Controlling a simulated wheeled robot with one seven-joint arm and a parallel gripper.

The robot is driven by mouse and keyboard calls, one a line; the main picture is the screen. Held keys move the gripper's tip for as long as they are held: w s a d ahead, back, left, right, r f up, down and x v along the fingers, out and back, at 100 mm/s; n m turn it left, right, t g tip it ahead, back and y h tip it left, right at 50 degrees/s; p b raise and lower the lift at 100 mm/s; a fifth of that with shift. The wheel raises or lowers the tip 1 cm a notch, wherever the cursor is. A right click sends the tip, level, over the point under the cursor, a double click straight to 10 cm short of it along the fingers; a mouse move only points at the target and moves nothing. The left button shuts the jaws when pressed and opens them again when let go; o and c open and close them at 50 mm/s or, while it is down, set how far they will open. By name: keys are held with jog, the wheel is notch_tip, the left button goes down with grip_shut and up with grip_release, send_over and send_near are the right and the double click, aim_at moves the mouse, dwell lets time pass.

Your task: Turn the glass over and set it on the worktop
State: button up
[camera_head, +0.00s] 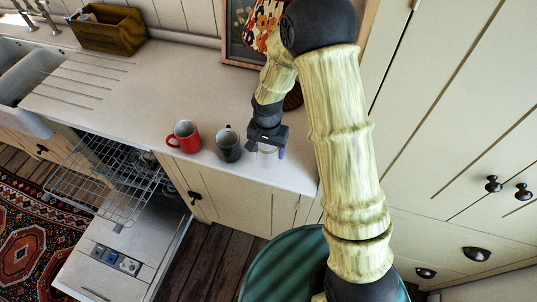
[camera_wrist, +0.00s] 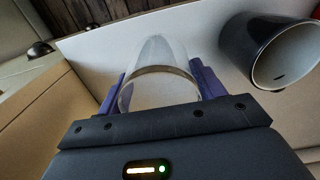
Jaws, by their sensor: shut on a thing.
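A clear glass (camera_wrist: 158,62) sits between the two purple fingers of my gripper (camera_wrist: 160,90) in the wrist view. The fingers are shut on it, one on each side. In the head view the glass (camera_head: 267,154) shows faintly below my gripper (camera_head: 266,148), at the front edge of the pale worktop (camera_head: 180,87). The glass is close to the worktop. I cannot tell whether it touches the surface, nor clearly which end is up.
A dark mug (camera_head: 229,144) stands just left of my gripper, with a red mug (camera_head: 185,137) beyond it. A dishwasher with a pulled-out wire rack (camera_head: 105,172) is open below. A framed picture (camera_head: 238,40) and a wooden box (camera_head: 107,29) stand at the back. The worktop's middle is clear.

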aim_at(268, 157)
jog(key=shift+f+p, duration=0.55)
jog(key=shift+f, duration=1.5)
jog(key=shift+f, duration=0.15)
jog(key=o, duration=1.1)
jog(key=shift+o, duration=0.2)
